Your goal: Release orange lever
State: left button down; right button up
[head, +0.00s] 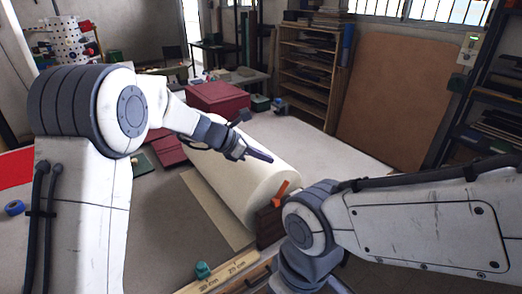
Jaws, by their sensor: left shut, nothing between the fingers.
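The orange lever (281,188) stands tilted at the near end of a large cream roll (232,172), on a dark brown block (269,222). My left gripper (262,156) is shut and empty. In the picture it lies over the roll, above and left of the lever and apart from it. My right arm comes in from the right and bends down just right of the lever. Its gripper is out of view, and the arm hides part of the area beside the block.
A ruler strip (222,276) and a small teal object (202,270) lie at the table's front edge. Dark red boxes (216,97) stand behind the roll. A blue tape ring (14,208) lies at the left. The pale tabletop right of the roll is clear.

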pick_arm(q)
jog(key=r, duration=0.1)
jog(key=a+r, duration=0.1)
jog(key=r, duration=0.1)
jog(key=shift+r, duration=0.15)
jog(key=s+d+f+m+g+y+b, duration=0.2)
jog(key=s+f+m, duration=0.2)
jog(key=s+m, duration=0.5)
jog(key=s+d+f+m+g+y+b, duration=0.15)
jog(key=s+f+m+b, duration=0.35)
jog(key=s, duration=0.9)
jog(key=s+a+f+m+y, duration=0.2)
jog(key=s+a+f+m, duration=0.1)
jog(key=s+a+m, duration=0.2)
jog(key=s+a+f+m+y, duration=0.3)
jog(key=s+a+m, duration=0.1)
jog(key=s+m, duration=0.6)
jog(key=shift+a+f+m+g+b, duration=0.15)
jog(key=shift+a+m+g+b, duration=0.2)
jog(key=shift+m+g, duration=0.15)
